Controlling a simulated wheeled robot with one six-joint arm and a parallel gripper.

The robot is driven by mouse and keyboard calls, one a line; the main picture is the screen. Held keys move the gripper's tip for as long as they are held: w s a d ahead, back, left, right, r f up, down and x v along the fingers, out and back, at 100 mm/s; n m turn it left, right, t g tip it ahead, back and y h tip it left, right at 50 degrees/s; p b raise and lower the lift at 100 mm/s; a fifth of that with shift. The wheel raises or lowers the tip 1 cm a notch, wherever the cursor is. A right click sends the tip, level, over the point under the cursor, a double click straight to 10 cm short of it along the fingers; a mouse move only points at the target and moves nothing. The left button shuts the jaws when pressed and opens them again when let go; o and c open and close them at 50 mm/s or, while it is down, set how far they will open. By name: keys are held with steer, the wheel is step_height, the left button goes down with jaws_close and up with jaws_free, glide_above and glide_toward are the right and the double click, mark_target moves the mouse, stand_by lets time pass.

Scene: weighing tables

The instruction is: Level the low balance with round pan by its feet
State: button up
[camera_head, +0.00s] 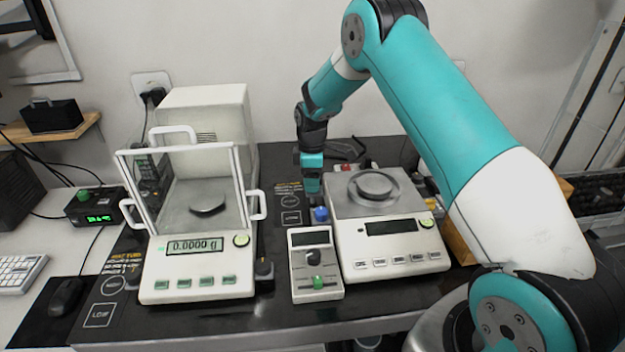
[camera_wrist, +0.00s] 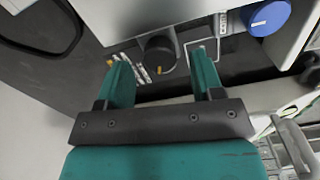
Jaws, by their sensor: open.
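The low balance (camera_head: 396,275) stands right of centre in the head view, with a round metal pan (camera_head: 373,184) on its top and a dark, blank display. My gripper (camera_head: 312,188) points down just beyond its left rear side. In the wrist view, my gripper (camera_wrist: 162,72) is open, its two teal fingers apart with nothing held. A round black knob (camera_wrist: 158,52) with an orange mark lies beyond the fingertips, between them in the picture. It looks like a foot, but I cannot tell for certain. A blue knob (camera_head: 321,214) sits left of the balance; it also shows in the wrist view (camera_wrist: 268,15).
A taller balance (camera_head: 197,288) with a draft shield, reading 0.0000 g, stands left. A small control box (camera_head: 317,266) with a black and a green knob stands between the balances. The wall is close behind.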

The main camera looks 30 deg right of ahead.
steer(key=shift+f, duration=0.8)
steer(key=c, duration=0.9)
steer(key=shift+n, duration=1.1)
steer(key=o, duration=0.9)
steer(key=shift+r, duration=0.1)
step_height(320, 180, up, 17)
steer(key=b, duration=0.2)
steer(key=shift+r, duration=0.15)
